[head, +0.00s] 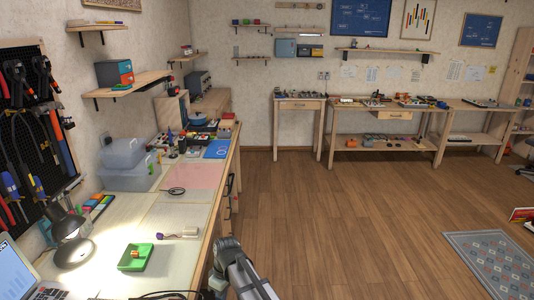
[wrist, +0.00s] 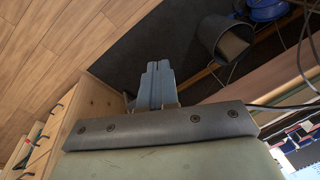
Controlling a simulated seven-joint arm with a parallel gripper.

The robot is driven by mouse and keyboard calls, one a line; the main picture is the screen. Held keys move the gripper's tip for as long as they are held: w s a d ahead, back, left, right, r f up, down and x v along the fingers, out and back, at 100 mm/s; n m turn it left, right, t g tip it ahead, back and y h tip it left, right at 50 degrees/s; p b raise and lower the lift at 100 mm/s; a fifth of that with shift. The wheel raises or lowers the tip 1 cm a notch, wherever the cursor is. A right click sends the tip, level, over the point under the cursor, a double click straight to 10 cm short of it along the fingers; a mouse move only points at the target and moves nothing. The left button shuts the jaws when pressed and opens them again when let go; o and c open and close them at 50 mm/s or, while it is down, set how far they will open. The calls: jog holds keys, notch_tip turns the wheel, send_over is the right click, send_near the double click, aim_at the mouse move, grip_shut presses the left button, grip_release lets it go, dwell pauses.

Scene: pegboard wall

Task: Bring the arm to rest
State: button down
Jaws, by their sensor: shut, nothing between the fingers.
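My gripper (wrist: 158,68) shows in the wrist view as two grey-blue fingers pressed together, with nothing between them. Beyond the fingers lie a dark mat or floor patch and the side of a wooden bench. In the head view, part of my grey arm (head: 243,270) shows at the bottom, just right of the left workbench (head: 190,222). The fingers cannot be made out there. No object is held.
The bench carries a green tray (head: 136,258), a lit lamp (head: 72,235), a laptop (head: 30,275) and clear bins (head: 125,165). In the wrist view, a dark bin (wrist: 225,40) stands near cables. Open wooden floor (head: 330,225) lies to the right.

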jog(key=s+d+f+m+g+h, duration=0.1)
jog(key=s+d+f+m, duration=0.2)
jog(key=s+d+f, duration=0.5)
jog(key=s+d+f+m+g+h, duration=0.1)
jog(key=s+d+f+m, duration=0.3)
jog(key=d+f, duration=0.8)
jog(key=s+d+f+m+g, duration=0.1)
jog(key=s+d+f+m, duration=0.2)
jog(key=s, duration=0.8)
jog(key=s+d+f+m+g, duration=0.2)
jog(key=s+d+f, duration=0.4)
jog(key=s+d, duration=0.3)
jog(key=s+m, duration=0.1)
jog(key=s, duration=0.1)
jog(key=shift+s+f, duration=0.35)
jog(key=shift+d, duration=0.1)
